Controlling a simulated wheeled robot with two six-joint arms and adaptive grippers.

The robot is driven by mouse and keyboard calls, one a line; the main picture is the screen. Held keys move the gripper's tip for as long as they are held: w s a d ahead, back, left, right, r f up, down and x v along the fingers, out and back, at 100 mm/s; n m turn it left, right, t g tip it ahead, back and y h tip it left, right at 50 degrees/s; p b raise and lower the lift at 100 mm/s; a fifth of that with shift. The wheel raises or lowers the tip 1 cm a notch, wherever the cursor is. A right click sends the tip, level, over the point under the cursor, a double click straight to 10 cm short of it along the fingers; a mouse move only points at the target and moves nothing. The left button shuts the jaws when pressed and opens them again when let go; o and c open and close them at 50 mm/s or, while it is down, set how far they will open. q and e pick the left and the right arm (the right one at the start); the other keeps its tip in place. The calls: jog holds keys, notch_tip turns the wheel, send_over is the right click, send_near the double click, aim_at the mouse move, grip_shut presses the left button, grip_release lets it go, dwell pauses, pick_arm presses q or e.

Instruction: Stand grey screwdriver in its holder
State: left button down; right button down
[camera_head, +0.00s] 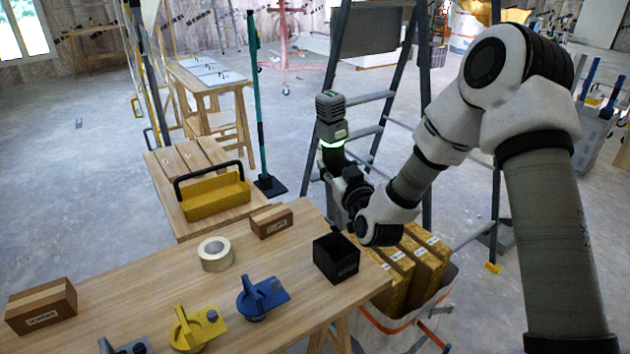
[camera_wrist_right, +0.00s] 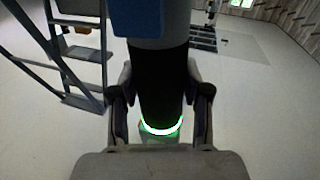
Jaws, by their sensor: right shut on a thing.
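The grey screwdriver (camera_head: 331,108) has a grey block at its top, a dark body and a glowing green-white ring. In the head view it stands nearly upright in the air, above and beyond the table's right end. My right gripper (camera_head: 340,176) is shut on its dark body, which also shows between the fingers in the right wrist view (camera_wrist_right: 160,90). A black open-topped box (camera_head: 336,262), which looks like the holder, stands at the table's right end. It is below the gripper and nearer the camera, apart from the screwdriver. Its inside looks empty. My left gripper is out of view.
The wooden table (camera_head: 175,285) carries a tape roll (camera_head: 215,254), two cardboard boxes (camera_head: 271,221) (camera_head: 41,306), and blue (camera_head: 262,298), yellow (camera_head: 195,328) and grey (camera_head: 125,346) tools. A stepladder (camera_head: 415,110) stands behind my right arm. A bag of yellow-brown packs (camera_head: 425,255) stands right of the table.

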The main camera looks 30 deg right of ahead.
jog(key=shift+d+f+m, duration=0.1)
jog(key=shift+d+m, duration=0.3)
jog(key=shift+d, duration=0.2)
jog(key=shift+a+f+b, duration=0.1)
jog(key=shift+f+b, duration=0.15)
jog(key=shift+b, duration=0.2)
jog(key=shift+f+b, duration=2.15)
jog(key=shift+f, duration=0.75)
jog(key=shift+s, duration=0.1)
jog(key=shift+f+b, duration=0.35)
jog(key=shift+f, duration=0.25)
jog(key=shift+f+b, duration=0.85)
jog(key=shift+b, duration=0.1)
jog(key=shift+f, duration=0.2)
